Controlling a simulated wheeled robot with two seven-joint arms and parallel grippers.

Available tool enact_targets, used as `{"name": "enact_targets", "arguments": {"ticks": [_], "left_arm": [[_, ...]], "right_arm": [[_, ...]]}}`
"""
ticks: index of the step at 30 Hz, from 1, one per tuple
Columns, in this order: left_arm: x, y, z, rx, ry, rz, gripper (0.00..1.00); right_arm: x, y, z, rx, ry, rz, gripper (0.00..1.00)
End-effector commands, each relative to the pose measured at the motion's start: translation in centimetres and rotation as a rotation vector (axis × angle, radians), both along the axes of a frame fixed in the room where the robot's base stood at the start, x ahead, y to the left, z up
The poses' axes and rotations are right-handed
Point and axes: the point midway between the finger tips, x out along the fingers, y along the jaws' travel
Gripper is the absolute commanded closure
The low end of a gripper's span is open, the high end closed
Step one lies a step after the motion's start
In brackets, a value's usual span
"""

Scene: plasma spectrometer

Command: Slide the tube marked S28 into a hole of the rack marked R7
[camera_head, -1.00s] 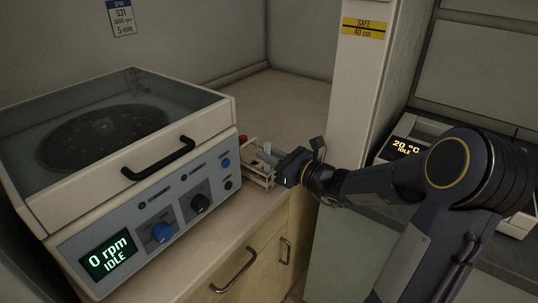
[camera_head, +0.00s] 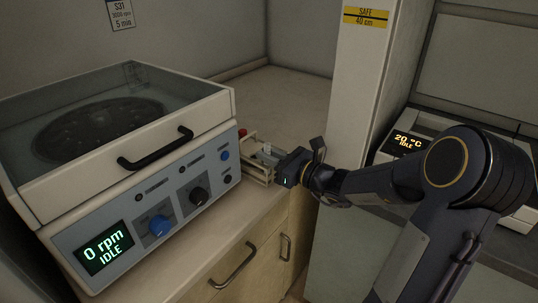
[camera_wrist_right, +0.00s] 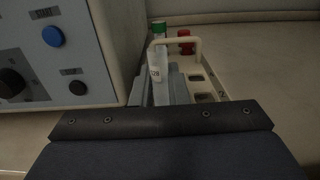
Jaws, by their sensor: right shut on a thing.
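The tube marked S28 (camera_wrist_right: 157,65) is pale and see-through, with a white label, and stands about upright in the right wrist view. My right gripper (camera_wrist_right: 165,90) is shut on it; its grey fingers show around and below the label. The cream rack (camera_wrist_right: 196,73) with an arched handle lies just beyond and right of the fingers, with square holes, some empty. Its marking is only partly legible. The tube's lower end is hidden. In the head view my right gripper (camera_head: 270,156) is at the rack (camera_head: 257,175). My left gripper is not in view.
Green-capped (camera_wrist_right: 159,32) and red-capped (camera_wrist_right: 185,42) tubes stand by the rack handle. The centrifuge (camera_head: 130,190), reading 0 rpm IDLE, stands close left of the rack. A pillar (camera_head: 358,90) rises to the right. The counter behind (camera_head: 290,95) is clear.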

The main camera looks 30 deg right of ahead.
Motion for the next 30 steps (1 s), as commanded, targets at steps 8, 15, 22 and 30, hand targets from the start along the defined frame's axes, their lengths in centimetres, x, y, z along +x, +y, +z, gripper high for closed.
{"name": "enact_targets", "arguments": {"ticks": [8, 15, 22, 30], "left_arm": [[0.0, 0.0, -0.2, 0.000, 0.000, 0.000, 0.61], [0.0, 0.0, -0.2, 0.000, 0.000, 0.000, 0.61], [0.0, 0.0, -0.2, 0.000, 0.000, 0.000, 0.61], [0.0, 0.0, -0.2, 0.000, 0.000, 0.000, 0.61]], "right_arm": [[0.0, 0.0, -0.2, 0.000, 0.000, 0.000, 1.00], [0.0, 0.0, -0.2, 0.000, 0.000, 0.000, 0.60], [0.0, 0.0, -0.2, 0.000, 0.000, 0.000, 0.60], [-2.7, -1.2, -0.2, -0.001, 0.001, -0.005, 0.60]]}}
